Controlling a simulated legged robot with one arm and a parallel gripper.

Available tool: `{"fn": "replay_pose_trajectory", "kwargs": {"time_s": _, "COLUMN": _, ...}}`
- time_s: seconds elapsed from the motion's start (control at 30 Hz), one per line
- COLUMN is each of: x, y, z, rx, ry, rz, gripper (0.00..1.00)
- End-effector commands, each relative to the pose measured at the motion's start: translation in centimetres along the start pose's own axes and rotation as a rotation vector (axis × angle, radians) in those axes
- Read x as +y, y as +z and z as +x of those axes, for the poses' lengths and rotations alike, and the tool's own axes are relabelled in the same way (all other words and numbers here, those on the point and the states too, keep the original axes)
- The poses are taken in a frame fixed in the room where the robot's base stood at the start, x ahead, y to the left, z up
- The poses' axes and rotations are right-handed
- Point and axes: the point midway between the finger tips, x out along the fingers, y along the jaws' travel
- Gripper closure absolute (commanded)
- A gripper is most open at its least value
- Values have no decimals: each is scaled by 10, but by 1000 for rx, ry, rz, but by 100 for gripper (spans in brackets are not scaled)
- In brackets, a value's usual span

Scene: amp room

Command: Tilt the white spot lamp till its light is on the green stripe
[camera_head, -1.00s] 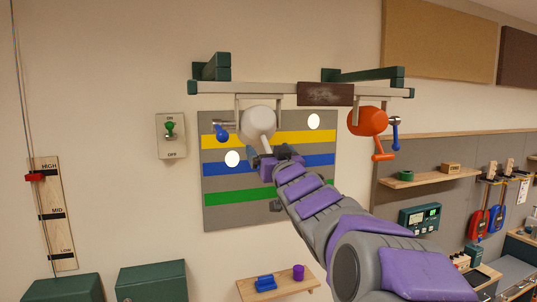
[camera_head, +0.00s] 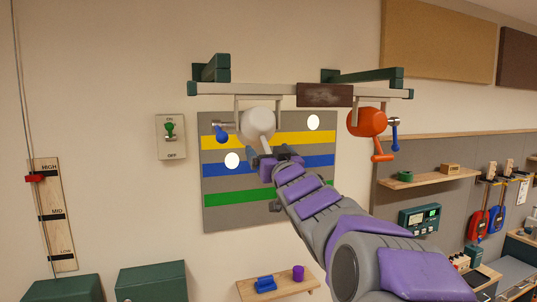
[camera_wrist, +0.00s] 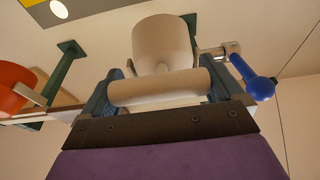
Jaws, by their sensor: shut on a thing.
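The white spot lamp (camera_head: 258,122) hangs from the rail, tilted, with a white handle below it. My gripper (camera_head: 272,160) is at that handle; in the wrist view it (camera_wrist: 162,92) is shut on the pale handle bar (camera_wrist: 160,87), with the lamp's white body (camera_wrist: 162,42) just beyond. A blue knob (camera_head: 221,134) sits at the lamp's left side. The green stripe (camera_head: 235,197) is the lowest on the grey wall board. A round light spot (camera_head: 232,160) lies on the grey band at the blue stripe's upper edge. Another spot (camera_head: 313,122) lies above the yellow stripe.
An orange lamp (camera_head: 368,122) with a blue knob hangs to the right on the same rail (camera_head: 280,89). A switch plate (camera_head: 171,136) is on the wall at left. A small shelf (camera_head: 279,289) with blue and purple items is below.

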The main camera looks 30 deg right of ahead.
Motion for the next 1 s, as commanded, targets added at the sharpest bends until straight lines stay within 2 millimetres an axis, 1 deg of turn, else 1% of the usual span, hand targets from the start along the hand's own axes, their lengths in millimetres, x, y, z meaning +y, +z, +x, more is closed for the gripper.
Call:
{"fn": "replay_pose_trajectory", "kwargs": {"time_s": 0.03, "x": 0, "y": -4, "z": 0, "rx": 9, "ry": -1, "rz": 0, "gripper": 61}}
{"fn": "replay_pose_trajectory", "kwargs": {"time_s": 0.17, "x": 0, "y": -4, "z": 0, "rx": 9, "ry": -1, "rz": 0, "gripper": 61}}
{"fn": "replay_pose_trajectory", "kwargs": {"time_s": 0.2, "x": 0, "y": -4, "z": 0, "rx": 9, "ry": -1, "rz": -1, "gripper": 2}}
{"fn": "replay_pose_trajectory", "kwargs": {"time_s": 0.23, "x": 0, "y": -4, "z": 0, "rx": 8, "ry": -1, "rz": -1, "gripper": 0}}
{"fn": "replay_pose_trajectory", "kwargs": {"time_s": 0.47, "x": 0, "y": -1, "z": 0, "rx": 3, "ry": -1, "rz": 0, "gripper": 0}}
{"fn": "replay_pose_trajectory", "kwargs": {"time_s": 0.57, "x": 0, "y": -1, "z": -4, "rx": 2, "ry": 0, "rz": 0, "gripper": 0}}
{"fn": "replay_pose_trajectory", "kwargs": {"time_s": 0.67, "x": 0, "y": 0, "z": -13, "rx": 2, "ry": 1, "rz": 2, "gripper": 0}}
{"fn": "replay_pose_trajectory", "kwargs": {"time_s": 0.77, "x": 1, "y": 0, "z": -28, "rx": 3, "ry": 1, "rz": 2, "gripper": 0}}
{"fn": "replay_pose_trajectory", "kwargs": {"time_s": 1.0, "x": 1, "y": 1, "z": -68, "rx": 4, "ry": 2, "rz": 3, "gripper": 0}}
